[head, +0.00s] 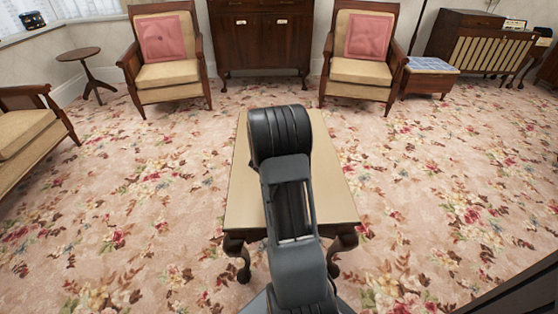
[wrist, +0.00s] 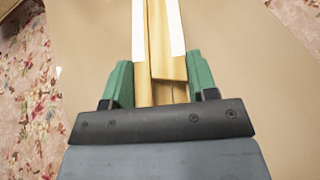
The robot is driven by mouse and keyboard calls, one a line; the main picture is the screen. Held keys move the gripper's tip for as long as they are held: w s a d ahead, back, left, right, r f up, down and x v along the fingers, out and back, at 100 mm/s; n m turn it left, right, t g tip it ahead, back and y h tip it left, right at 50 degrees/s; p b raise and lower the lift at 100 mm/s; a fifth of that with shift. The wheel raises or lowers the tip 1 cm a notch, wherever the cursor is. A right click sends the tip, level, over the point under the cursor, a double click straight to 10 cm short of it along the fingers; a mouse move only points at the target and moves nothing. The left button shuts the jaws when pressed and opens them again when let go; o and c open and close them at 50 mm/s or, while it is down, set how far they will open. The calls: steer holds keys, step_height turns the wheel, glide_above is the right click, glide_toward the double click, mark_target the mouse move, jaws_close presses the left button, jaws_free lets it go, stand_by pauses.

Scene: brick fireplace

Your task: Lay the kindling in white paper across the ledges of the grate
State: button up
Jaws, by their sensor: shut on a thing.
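The kindling (wrist: 160,40) is a bundle of pale wooden sticks with white paper showing along both sides in the wrist view. My gripper (wrist: 158,80) has green fingers, one on each side of the bundle, and is shut on its near end. The sticks run away from the gripper to the top edge of the picture, so their far end is out of view. Below the bundle is the tan top of a small table. In the head view my arm hides the gripper and kindling. No grate or ledges show in either view.
The small wooden table (head: 247,203) with dark curved legs stands under my arm, on floral carpet. Two armchairs (head: 166,73) (head: 358,75) and a dark cabinet (head: 262,40) stand behind. A round side table (head: 80,53) is at left. Carpet on both sides is clear.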

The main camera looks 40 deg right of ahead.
steer(key=shift+w+d+f+b, duration=0.35)
steer(key=shift+w+f, duration=0.3)
steer(key=shift+f, duration=0.2)
steer(key=shift+w+d+f+b, duration=0.2)
steer(key=shift+w+d+f, duration=0.1)
steer(key=shift+w+f, duration=0.45)
steer(key=shift+f+b, duration=0.8)
steer(key=shift+f, duration=0.9)
steer(key=shift+f, duration=0.2)
steer(key=o, duration=1)
steer(key=shift+r, duration=0.15)
